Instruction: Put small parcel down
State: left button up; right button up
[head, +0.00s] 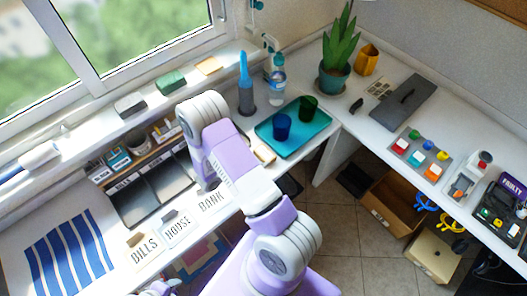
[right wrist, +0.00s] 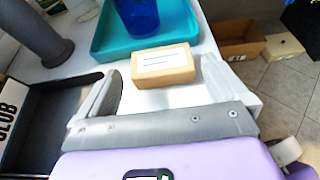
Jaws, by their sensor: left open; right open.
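The small parcel (right wrist: 163,66) is a tan box with a white label. It rests on the white desk just in front of the teal tray (right wrist: 188,32). In the head view the parcel (head: 265,152) shows only in part beside my right arm. My right gripper (right wrist: 160,88) is open, with one finger on each side of the near part of the parcel and a visible gap on the left. In the head view the right fingers are hidden behind my arm. My left gripper (head: 158,288) shows only in part at the bottom edge, open and empty.
Dark compartments (head: 150,190) and cards marked BILLS, HOUSE and BANK lie left. A cardboard box (head: 392,203) is on the floor.

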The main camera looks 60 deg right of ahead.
jog(key=v, duration=0.6)
dwell(0.5)
